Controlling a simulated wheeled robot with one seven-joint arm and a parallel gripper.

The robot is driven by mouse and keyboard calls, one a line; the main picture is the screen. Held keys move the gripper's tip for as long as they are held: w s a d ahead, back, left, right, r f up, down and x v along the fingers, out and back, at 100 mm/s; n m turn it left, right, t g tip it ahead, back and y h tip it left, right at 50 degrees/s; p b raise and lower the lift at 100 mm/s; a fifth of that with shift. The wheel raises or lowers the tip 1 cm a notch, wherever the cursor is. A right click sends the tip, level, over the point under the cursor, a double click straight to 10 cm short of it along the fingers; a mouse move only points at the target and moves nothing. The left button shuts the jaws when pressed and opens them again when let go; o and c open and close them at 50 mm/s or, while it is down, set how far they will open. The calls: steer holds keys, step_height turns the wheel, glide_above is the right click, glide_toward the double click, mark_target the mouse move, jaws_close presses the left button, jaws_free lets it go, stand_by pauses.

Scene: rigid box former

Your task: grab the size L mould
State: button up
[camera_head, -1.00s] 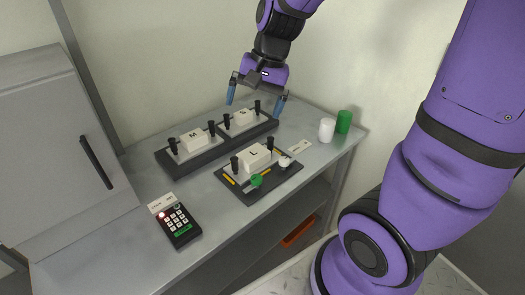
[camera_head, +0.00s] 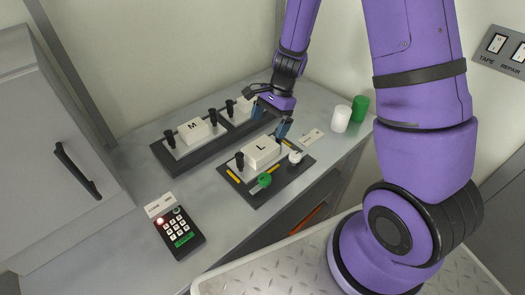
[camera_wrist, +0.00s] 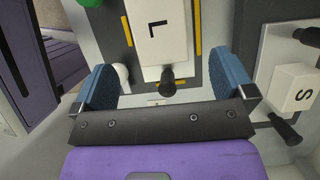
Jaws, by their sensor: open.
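The size L mould (camera_head: 262,150) is a white block marked L with black upright handles at its ends. It sits on a dark station with yellow strips, at the front of the bench. In the wrist view the L block (camera_wrist: 158,30) is ahead of my gripper, and its near black handle (camera_wrist: 168,82) shows between the fingers. My gripper (camera_head: 270,117) is open and empty, pointing down over the far right end of the L mould. Its two blue fingers also show in the wrist view (camera_wrist: 160,83), apart from the handle. The gripper hides the far handle in the head view.
The M mould (camera_head: 194,131) and the partly hidden S mould (camera_head: 241,107) sit on a dark rack behind; S (camera_wrist: 299,88) is close right in the wrist view. A green knob (camera_head: 264,180), white knob (camera_head: 295,157), white cylinder (camera_head: 342,119), green cylinder (camera_head: 359,108) and keypad (camera_head: 178,230) are nearby.

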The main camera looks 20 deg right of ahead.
mark_target(261, 146)
steer(key=shift+x, duration=4.6)
steer(key=shift+f, duration=0.2)
steer(key=c, duration=1.6)
